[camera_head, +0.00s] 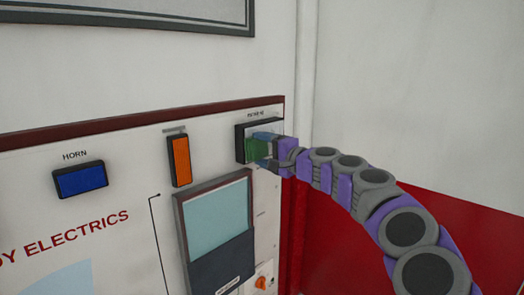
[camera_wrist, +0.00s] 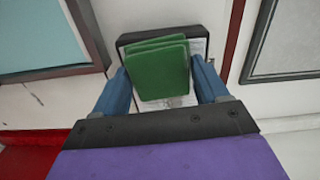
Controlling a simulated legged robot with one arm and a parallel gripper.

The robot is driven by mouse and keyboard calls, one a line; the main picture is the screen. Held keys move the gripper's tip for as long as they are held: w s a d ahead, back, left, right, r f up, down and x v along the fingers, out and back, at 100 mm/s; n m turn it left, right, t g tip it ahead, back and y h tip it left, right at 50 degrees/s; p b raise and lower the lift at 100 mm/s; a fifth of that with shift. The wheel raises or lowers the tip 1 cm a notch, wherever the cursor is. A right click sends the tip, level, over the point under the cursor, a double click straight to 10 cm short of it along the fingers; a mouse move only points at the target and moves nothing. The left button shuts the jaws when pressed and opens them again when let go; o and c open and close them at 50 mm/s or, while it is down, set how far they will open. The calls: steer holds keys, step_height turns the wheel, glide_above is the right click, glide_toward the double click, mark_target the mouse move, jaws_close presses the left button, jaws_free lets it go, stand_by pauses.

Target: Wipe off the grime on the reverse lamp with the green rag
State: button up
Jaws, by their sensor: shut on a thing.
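The reverse lamp (camera_head: 241,143) is a dark-framed box at the upper right of the panel in the head view. Its frame (camera_wrist: 122,41) and part of its pale lens (camera_wrist: 198,47) show around the rag in the wrist view. The green rag (camera_wrist: 160,65) is a folded pad between the two blue fingers of my gripper (camera_wrist: 163,80). My gripper (camera_head: 268,147) is shut on it, directly in front of the lamp; the rag (camera_head: 256,149) overlaps the lens. I cannot tell whether it touches. The lens's middle is hidden, and any grime there cannot be made out.
An orange lamp (camera_head: 180,160) and a blue horn block (camera_head: 80,180) are left of the reverse lamp. A framed pale-blue and dark panel (camera_head: 215,215) is below. A white pipe (camera_head: 306,70) runs vertically just right of the board. The space right of my arm looks clear.

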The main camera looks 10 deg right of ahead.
steer(key=v, duration=0.3)
steer(key=shift+a+r, duration=0.15)
steer(key=v, duration=0.2)
steer(key=shift+s+d+b, duration=0.15)
steer(key=shift+d+b, duration=0.2)
steer(key=v, duration=0.3)
steer(key=shift+a, duration=0.1)
stand_by(0.5)
steer(key=shift+x, duration=3.15)
steer(key=shift+p+x, duration=0.45)
steer(key=shift+x, duration=0.8)
